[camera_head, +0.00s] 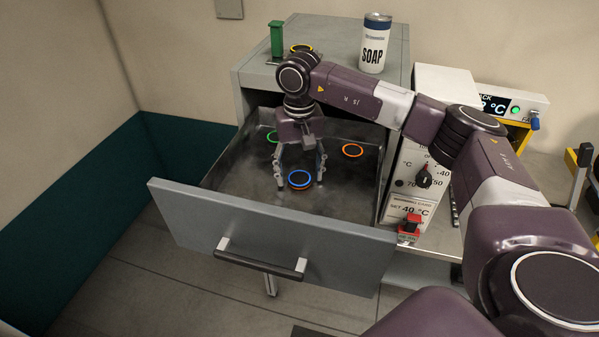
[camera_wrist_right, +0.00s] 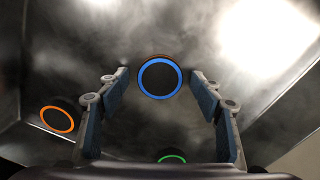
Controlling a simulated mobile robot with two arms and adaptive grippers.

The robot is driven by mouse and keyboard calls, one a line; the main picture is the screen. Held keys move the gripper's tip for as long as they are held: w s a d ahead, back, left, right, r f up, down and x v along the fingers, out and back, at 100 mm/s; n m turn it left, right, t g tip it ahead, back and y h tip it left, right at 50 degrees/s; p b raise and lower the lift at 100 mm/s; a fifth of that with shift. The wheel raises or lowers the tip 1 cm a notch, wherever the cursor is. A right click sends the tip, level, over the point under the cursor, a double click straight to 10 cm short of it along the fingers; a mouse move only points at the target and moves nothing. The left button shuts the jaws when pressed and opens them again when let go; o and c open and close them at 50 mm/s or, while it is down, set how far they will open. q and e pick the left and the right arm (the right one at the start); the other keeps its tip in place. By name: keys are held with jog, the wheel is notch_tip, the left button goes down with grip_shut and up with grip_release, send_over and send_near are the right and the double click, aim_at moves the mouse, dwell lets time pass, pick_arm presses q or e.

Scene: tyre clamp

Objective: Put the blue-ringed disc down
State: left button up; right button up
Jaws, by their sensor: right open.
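The blue-ringed dark disc (camera_head: 299,178) is in the open grey drawer (camera_head: 262,232). An orange edge shows just under it in the head view, perhaps another disc below; I cannot tell. My right gripper (camera_head: 300,181) is open and points down, with one finger on each side of the disc. In the right wrist view the blue-ringed disc (camera_wrist_right: 160,77) lies between and beyond the fingertips (camera_wrist_right: 160,78), with a gap on both sides. My left gripper is not in view.
A green-ringed disc (camera_head: 272,137) and an orange-ringed disc (camera_head: 352,150) also lie in the drawer. A soap can (camera_head: 375,43), a green-handled object (camera_head: 277,40) and a yellow-ringed disc (camera_head: 301,48) stand on the cabinet top. A control box (camera_head: 425,140) is at right.

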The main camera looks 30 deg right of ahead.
aim_at(299, 178)
jog(key=shift+r, duration=0.15)
jog(key=shift+r, duration=0.25)
notch_tip(299, 178, up, 12)
jog(key=b, duration=0.3)
jog(key=shift+f+b, duration=0.25)
jog(key=shift+b, duration=0.05)
jog(key=shift+c, duration=0.7)
